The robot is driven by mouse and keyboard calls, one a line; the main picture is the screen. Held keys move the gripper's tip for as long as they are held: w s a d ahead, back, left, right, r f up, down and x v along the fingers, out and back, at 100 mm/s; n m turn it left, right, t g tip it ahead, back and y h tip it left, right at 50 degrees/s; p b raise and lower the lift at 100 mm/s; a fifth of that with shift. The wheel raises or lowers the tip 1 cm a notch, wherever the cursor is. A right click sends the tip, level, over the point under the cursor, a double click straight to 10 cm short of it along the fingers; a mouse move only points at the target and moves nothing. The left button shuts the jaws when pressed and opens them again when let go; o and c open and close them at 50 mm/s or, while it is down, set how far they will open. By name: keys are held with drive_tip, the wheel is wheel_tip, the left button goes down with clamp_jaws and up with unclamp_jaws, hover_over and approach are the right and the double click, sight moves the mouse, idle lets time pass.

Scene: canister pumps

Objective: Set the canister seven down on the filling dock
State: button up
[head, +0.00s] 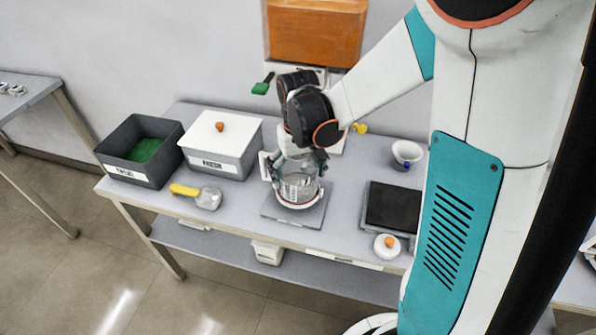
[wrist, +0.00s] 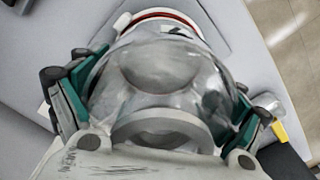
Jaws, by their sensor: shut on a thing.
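A clear canister (head: 298,189) with a white and red base ring stands upright at or just over a flat grey square plate (head: 318,216), likely the filling dock, on the table. I cannot tell whether its base touches the plate. My gripper (head: 298,160) is shut on the canister's upper part from above. In the wrist view the canister (wrist: 160,70) fills the middle, with a teal-padded finger of my gripper (wrist: 158,100) on each side. The red and white ring shows at the top there. No number is readable on the canister.
A dark open bin (head: 118,170) with green contents and a lidded white bin (head: 222,165) stand to the left. A yellow-handled scoop (head: 205,198) lies close by. A black-topped scale (head: 391,207), a white lid (head: 387,246) and a small white cup (head: 407,152) are to the right.

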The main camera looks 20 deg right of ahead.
drive_tip(key=shift+f+b, duration=0.35)
drive_tip(key=shift+f, duration=0.15)
drive_tip(key=o, duration=1.3)
wheel_tip(320, 180, up, 12)
drive_tip(key=shift+r, duration=0.1)
drive_tip(key=shift+s+r+t, duration=0.55)
drive_tip(key=shift+s+t, duration=0.65)
drive_tip(key=shift+s, duration=1.3)
drive_tip(key=shift+s+r+t, duration=0.6)
drive_tip(key=shift+s+t, duration=0.6)
drive_tip(key=shift+s, duration=1.3)
drive_tip(key=shift+s+r+t, duration=0.55)
drive_tip(key=shift+s+t, duration=0.65)
drive_tip(key=shift+s, duration=1.3)
